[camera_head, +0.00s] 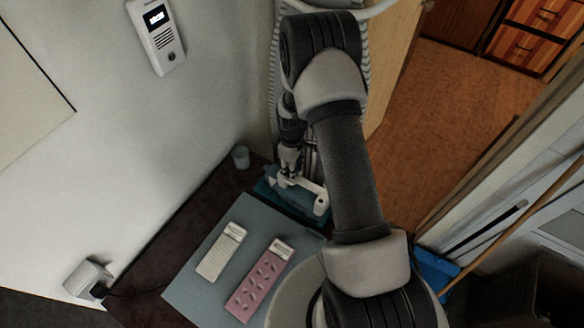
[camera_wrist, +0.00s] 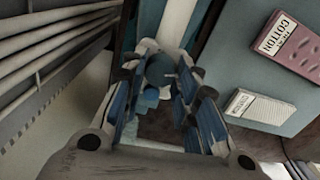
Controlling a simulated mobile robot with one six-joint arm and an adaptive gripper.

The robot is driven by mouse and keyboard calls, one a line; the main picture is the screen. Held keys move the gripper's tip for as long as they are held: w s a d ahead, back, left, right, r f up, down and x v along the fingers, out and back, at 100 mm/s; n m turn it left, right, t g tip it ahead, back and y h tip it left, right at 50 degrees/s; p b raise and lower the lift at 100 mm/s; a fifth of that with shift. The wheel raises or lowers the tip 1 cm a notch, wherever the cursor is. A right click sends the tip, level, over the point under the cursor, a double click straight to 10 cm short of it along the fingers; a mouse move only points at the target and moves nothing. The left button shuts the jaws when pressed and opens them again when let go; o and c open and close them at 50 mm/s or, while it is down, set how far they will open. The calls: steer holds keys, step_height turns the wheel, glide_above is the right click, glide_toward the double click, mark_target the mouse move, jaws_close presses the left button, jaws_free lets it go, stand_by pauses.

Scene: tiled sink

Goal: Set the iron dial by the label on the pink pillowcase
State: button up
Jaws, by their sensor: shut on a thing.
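The iron (camera_head: 311,198), white with blue parts, lies on a teal rest (camera_head: 300,208) at the far end of the table. My gripper (camera_head: 287,172) is over the iron's left end. The folded pink pillowcase (camera_head: 259,282) lies on a grey-blue mat. Its white label (camera_wrist: 282,36) reads "COTTON" in the wrist view, with a smaller unclear line below.
A small blue cup (camera_head: 241,156) stands by the wall. A plug with a cord (camera_head: 88,279) is at the lower left.

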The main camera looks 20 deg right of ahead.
steer(key=shift+m+b, duration=0.35)
steer(key=shift+m, duration=0.95)
steer(key=o, duration=1.1)
steer(key=shift+c, duration=0.2)
step_height(320, 180, up, 12)
